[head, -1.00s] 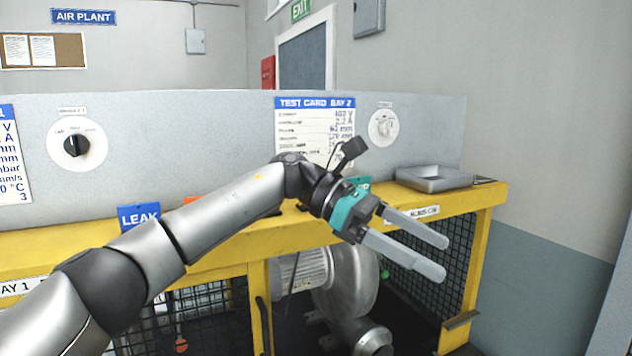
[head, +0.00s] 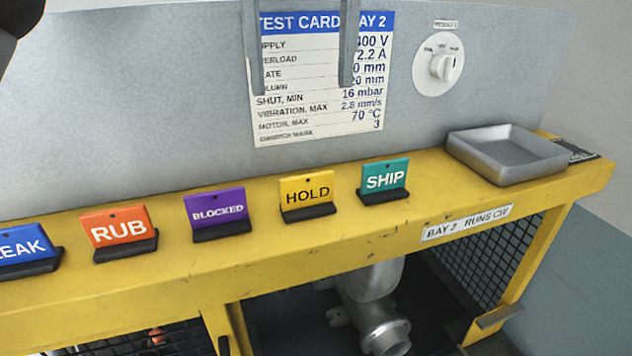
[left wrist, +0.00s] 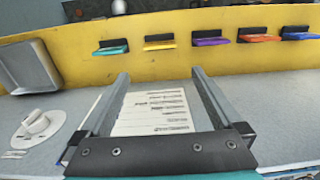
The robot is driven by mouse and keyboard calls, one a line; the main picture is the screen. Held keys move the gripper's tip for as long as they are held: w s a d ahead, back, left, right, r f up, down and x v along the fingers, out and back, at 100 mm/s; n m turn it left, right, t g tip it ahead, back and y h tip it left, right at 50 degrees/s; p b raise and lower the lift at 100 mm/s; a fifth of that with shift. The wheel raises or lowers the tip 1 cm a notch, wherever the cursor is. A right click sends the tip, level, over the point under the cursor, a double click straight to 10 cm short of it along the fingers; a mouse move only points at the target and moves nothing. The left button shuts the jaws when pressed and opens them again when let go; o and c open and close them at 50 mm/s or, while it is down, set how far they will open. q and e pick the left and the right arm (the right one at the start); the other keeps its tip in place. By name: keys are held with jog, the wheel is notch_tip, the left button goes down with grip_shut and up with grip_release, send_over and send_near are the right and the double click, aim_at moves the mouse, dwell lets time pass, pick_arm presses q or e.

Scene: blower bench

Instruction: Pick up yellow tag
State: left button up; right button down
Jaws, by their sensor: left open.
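The yellow tag marked HOLD (head: 306,190) stands tilted back in a dark holder on the yellow bench ledge, between the purple BLOCKED tag (head: 214,208) and the teal SHIP tag (head: 385,175). In the left wrist view the yellow tag (left wrist: 159,46) is a thin strip beyond the fingertips, roughly centred between them. My left gripper (head: 303,90) is open and empty. Its two grey fingers hang down in front of the test card, above the yellow tag and apart from it. It also shows in the left wrist view (left wrist: 160,73). My right gripper is not in view.
An orange RUB tag (head: 119,232) and a blue LEAK tag (head: 27,250) stand further left. An empty grey tray (head: 508,154) sits at the ledge's right end. The upright grey panel behind carries the test card (head: 305,110) and a white dial (head: 440,64).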

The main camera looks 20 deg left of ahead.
pick_arm(q)
jog(key=b, duration=0.2)
send_over(307, 175)
jog(key=f, duration=0.4)
jog(key=shift+a+f, duration=0.15)
jog(key=shift+a, duration=0.1)
notch_tip(307, 175, down, 4)
jog(key=shift+w+r+b, duration=0.1)
jog(key=shift+w+b, duration=0.05)
jog(key=shift+b, duration=0.25)
jog(key=shift+f, duration=0.45)
jog(key=shift+d+f, duration=0.2)
jog(key=shift+f, duration=2.3)
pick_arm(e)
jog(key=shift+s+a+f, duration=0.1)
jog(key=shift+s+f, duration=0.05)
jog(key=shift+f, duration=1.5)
pick_arm(q)
jog(key=c, duration=1.2)
